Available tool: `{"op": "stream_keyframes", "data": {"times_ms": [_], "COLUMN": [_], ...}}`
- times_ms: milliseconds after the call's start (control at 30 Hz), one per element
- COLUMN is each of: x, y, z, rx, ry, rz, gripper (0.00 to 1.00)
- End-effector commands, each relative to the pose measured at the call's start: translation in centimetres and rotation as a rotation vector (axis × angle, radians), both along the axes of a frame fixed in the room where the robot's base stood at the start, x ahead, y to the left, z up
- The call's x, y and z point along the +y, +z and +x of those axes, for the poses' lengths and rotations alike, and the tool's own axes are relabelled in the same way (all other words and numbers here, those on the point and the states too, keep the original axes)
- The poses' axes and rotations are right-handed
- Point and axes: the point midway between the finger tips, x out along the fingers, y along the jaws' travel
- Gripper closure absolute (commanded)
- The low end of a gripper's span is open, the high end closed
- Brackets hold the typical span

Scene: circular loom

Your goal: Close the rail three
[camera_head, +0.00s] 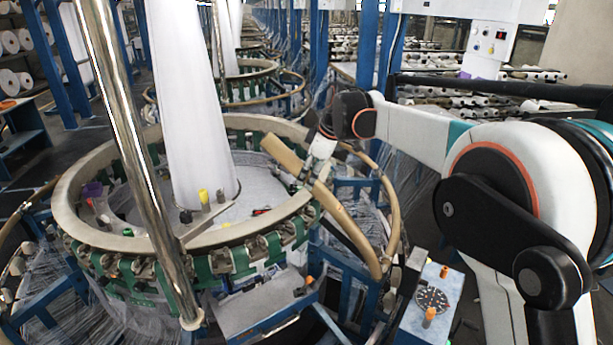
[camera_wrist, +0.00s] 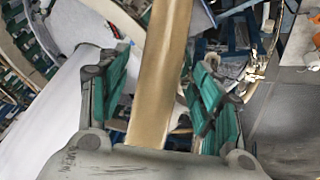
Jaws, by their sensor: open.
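The rail (camera_head: 345,222) is a tan, slightly curved bar. In the head view it slants from above the loom's right rim down and outward to the right, tilted off the ring. My gripper (camera_head: 300,180) is at its upper part, partly hidden by the rail and the wrist. In the wrist view the rail (camera_wrist: 162,75) runs lengthwise between the two teal fingers of my gripper (camera_wrist: 163,68). The fingers are apart, with visible gaps on both sides of the rail. The loom's pale ring (camera_head: 95,165) lies to the left.
A tall white cone (camera_head: 185,90) stands in the loom's middle. A chrome pole (camera_head: 130,140) crosses the left front. A control box (camera_head: 430,305) with orange knobs stands at the lower right. Blue frames and threads surround the ring.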

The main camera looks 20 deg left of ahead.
Motion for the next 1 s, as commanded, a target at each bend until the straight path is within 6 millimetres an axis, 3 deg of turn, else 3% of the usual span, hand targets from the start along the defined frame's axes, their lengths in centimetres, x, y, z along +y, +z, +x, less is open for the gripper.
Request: {"op": "stream_keyframes", "data": {"times_ms": [233, 633, 900, 1000], "x": [1.2, 1.4, 1.4, 1.4], "y": [-2.7, -3.3, -3.3, -3.3], "z": [0.6, 0.7, 0.7, 0.6], "rx": [0.000, 0.000, -0.001, -0.001], "ry": [0.001, 0.000, -0.001, 0.000], "rz": [0.000, -0.001, -0.001, -0.001], "gripper": [0.41, 0.41, 1.00, 1.00]}}
